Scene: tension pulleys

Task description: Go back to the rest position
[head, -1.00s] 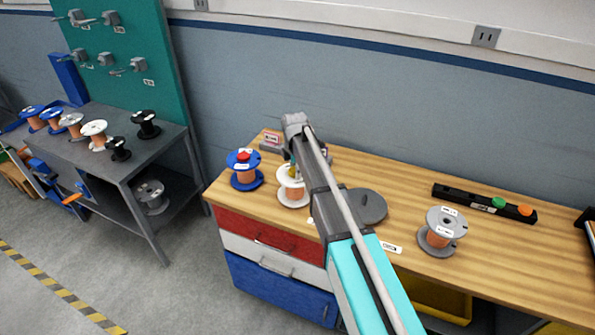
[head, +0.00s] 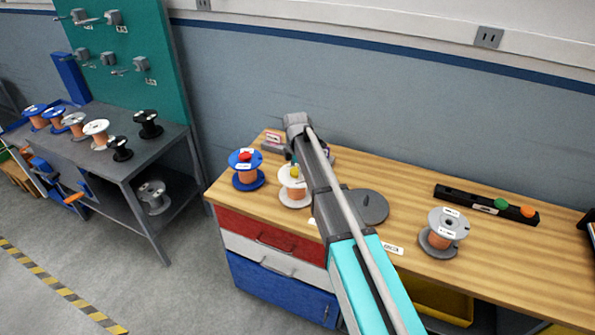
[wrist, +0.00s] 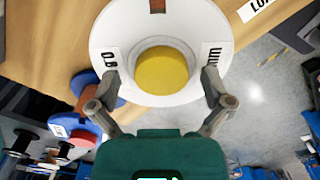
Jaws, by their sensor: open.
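My gripper (wrist: 160,88) is open in the wrist view, its two fingers apart on either side of a yellow knob (wrist: 162,70) on top of a white spool (wrist: 118,30). I cannot tell whether the fingers touch anything. In the head view the white spool (head: 294,196) stands on the wooden workbench (head: 330,158), partly hidden by my arm, and my gripper itself is hidden behind the arm. A blue spool with a red knob (head: 246,170) stands just left of the white one; it also shows at lower left in the wrist view (wrist: 76,128).
A grey spool (head: 443,233) and a black bar with green and orange knobs (head: 486,203) are on the right of the bench. A grey disc (head: 368,207) lies beside my arm. A metal table (head: 95,150) with several spools stands at left. Floor (head: 110,285) is clear in front.

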